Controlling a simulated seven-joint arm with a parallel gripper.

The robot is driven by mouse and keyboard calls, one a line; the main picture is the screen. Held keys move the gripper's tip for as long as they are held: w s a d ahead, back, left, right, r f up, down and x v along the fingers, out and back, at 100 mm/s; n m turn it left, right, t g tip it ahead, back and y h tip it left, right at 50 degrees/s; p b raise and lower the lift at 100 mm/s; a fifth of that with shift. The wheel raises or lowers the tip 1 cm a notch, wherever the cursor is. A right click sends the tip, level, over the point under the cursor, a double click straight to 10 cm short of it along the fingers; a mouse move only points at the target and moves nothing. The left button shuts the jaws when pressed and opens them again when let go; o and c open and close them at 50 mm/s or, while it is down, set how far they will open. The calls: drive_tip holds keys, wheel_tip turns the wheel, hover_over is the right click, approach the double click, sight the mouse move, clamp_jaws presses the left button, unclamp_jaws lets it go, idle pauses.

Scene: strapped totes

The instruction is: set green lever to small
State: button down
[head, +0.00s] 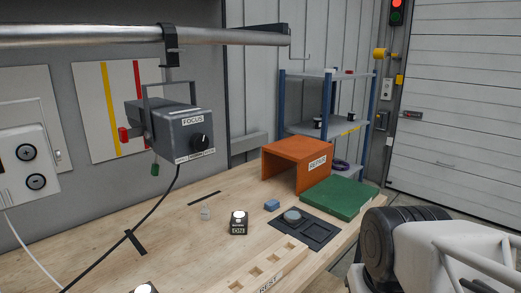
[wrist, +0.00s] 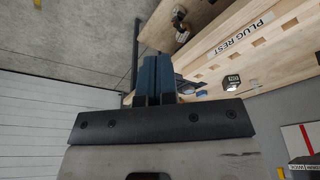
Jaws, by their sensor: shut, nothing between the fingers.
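The green lever (head: 155,168) hangs below the left end of a grey box marked FOCUS (head: 178,125), which is clamped under an overhead pipe. A red lever (head: 124,134) sticks out of the box's left end. A label strip (head: 195,156) runs along the box's lower front edge; its words are too small to read surely. A black knob (head: 200,142) is on the front. My gripper (wrist: 154,62) shows in the wrist view with its blue fingers together and empty. In the head view the fingers are out of frame. The green lever is not made out in the wrist view.
A black cable (head: 150,216) hangs from the box to the bench.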

drive_tip(key=shift+s+d, duration=0.1)
idle(0.3)
drive_tip(key=w+a+r+g+y, duration=0.2)
drive_tip(key=w+a+y, duration=0.4)
drive_tip(key=w+a, duration=0.65)
drive_tip(key=w+a+r+g+y, duration=0.1)
drive_tip(key=w+a+g+y, duration=0.35)
drive_tip(key=w+a, duration=0.75)
drive_tip(key=w+a+f+m+t+y, duration=0.1)
drive_tip(key=w+a+y, duration=0.4)
drive_tip(key=w, duration=0.6)
drive_tip(key=w+a+f+m+t+y, duration=0.1)
drive_tip(key=w+a+y, duration=0.4)
drive_tip(key=w, duration=0.6)
drive_tip(key=shift+a+f+t, duration=0.45)
drive_tip(key=shift+f+t, duration=0.2)
drive_tip(key=shift+t, duration=0.5)
drive_tip(key=shift+a, duration=0.15)
